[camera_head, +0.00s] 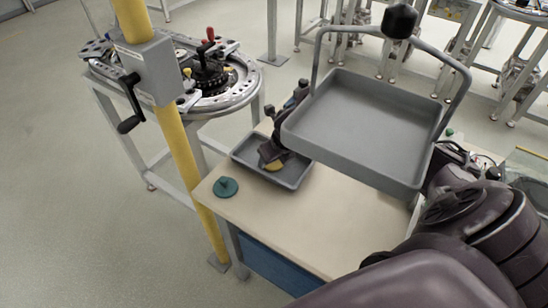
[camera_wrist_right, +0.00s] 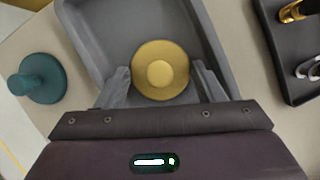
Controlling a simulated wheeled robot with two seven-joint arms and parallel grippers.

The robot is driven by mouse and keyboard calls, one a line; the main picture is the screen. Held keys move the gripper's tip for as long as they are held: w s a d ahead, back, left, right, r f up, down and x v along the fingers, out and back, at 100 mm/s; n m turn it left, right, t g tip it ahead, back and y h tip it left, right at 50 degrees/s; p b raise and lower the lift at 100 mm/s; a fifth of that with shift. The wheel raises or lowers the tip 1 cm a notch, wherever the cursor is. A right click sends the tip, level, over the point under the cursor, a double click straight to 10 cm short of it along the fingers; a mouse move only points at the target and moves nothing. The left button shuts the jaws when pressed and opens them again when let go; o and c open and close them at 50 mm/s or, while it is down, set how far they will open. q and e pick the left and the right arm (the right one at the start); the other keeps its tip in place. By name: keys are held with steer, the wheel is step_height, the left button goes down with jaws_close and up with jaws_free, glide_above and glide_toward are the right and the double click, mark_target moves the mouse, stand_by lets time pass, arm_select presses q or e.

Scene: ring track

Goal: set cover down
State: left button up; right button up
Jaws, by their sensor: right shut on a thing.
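A round yellow cover (camera_wrist_right: 160,70) with a raised middle knob sits between the two fingers of my right gripper (camera_wrist_right: 165,88), which is shut on it. In the head view the cover (camera_head: 275,166) shows as a small yellow patch under the right gripper (camera_head: 270,155). Both are over the small grey tray (camera_head: 292,184) on the bench; I cannot tell whether the cover touches the tray floor. The tray (camera_wrist_right: 90,40) also shows beneath the cover in the right wrist view. A teal knobbed cover (camera_head: 225,187) lies on the bench beside the tray. My left gripper is not in view.
The beige bench (camera_head: 300,225) is bare in front of the tray. A large grey handled tray (camera_head: 365,125) hides part of the bench and my right arm. A yellow post (camera_head: 185,170) with a crank box stands left, before the ring track (camera_head: 245,90). A dark tray (camera_wrist_right: 285,70) holds metal parts.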

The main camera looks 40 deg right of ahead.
steer(key=o, duration=0.7)
steer(key=v, duration=0.7)
steer(key=shift+s+r, duration=0.1)
steer(key=shift+r, duration=0.15)
